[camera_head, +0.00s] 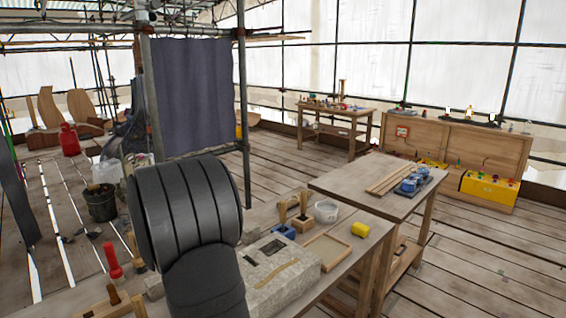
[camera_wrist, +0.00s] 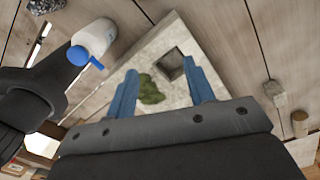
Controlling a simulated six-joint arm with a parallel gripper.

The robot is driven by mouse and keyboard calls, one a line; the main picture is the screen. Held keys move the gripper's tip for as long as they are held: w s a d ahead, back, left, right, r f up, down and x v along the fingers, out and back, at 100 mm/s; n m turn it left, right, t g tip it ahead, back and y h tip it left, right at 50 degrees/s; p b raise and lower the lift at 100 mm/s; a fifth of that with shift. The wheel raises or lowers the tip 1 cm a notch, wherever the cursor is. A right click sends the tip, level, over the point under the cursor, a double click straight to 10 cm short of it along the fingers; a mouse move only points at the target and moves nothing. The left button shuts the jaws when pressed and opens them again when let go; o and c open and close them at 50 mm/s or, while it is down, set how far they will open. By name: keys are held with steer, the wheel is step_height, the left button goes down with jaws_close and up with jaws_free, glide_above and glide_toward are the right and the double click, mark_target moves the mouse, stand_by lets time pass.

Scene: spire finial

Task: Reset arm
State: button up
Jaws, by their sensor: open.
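In the wrist view my gripper (camera_wrist: 162,95) has two blue fingers held wide apart with nothing between them. Beyond the fingers lies a pale stone block (camera_wrist: 185,45) with a dark square hole and a green mossy patch on it. In the head view my dark arm fills the lower middle, and my gripper is not visible there. The stone block (camera_head: 290,277) lies on the near workbench to the right of my arm, partly hidden by it.
The near bench (camera_head: 345,262) also holds a wooden tray (camera_head: 327,251), a yellow block (camera_head: 360,229), a white bowl (camera_head: 326,211) and brushes. A red-handled tool (camera_head: 112,261) stands left of my arm. A second table (camera_head: 350,182) carries wooden strips and blue items. Scaffold poles stand behind.

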steer(key=w+d+r+n, duration=0.2)
steer(key=w+d, duration=0.1)
steer(key=d, duration=0.7)
steer(key=w+d+r+n, duration=0.2)
steer(key=w+d+n, duration=0.1)
steer(key=d, duration=0.7)
steer(key=w+d+r+n, duration=0.2)
steer(key=w+d, duration=0.1)
steer(key=d, duration=0.7)
steer(key=shift+w+d+n, duration=0.25)
steer(key=shift+n, duration=0.15)
